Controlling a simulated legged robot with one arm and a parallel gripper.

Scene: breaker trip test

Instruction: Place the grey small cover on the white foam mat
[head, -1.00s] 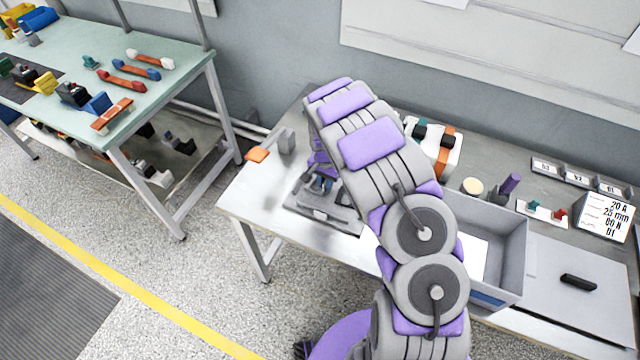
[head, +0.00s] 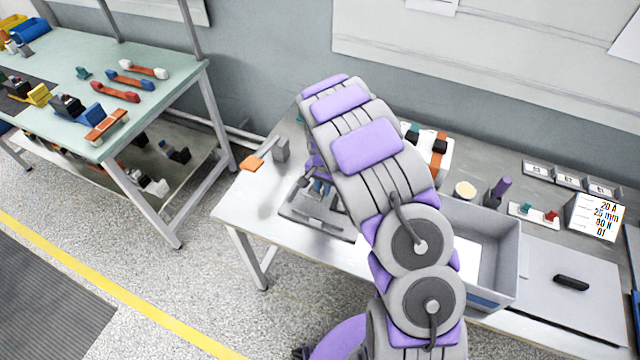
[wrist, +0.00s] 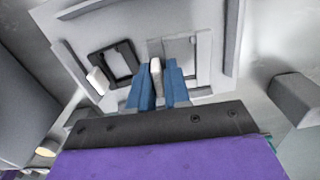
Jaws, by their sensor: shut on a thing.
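My gripper (wrist: 157,90) has its blue fingers shut on a narrow pale-grey upright piece (wrist: 156,70). It sits over a grey fixture plate (wrist: 85,45) on the bench. A flat grey rectangular piece (wrist: 180,60) lies just beyond the fingers; I cannot tell whether the gripped piece belongs to it, or which is the grey small cover. A black open frame (wrist: 115,63) is beside it. In the head view the fingertips (head: 322,187) are low over the same plate (head: 300,215), partly hidden by my arm. A pale flat panel (head: 540,305) at the right may be the white foam mat.
A grey open bin (head: 510,255) stands between my arm and the pale panel. A black piece (head: 571,283) lies on that panel. An orange-ended lever (head: 252,163) is left of the plate. A purple-handled tool (head: 499,190) and a label card (head: 597,218) are at the back right.

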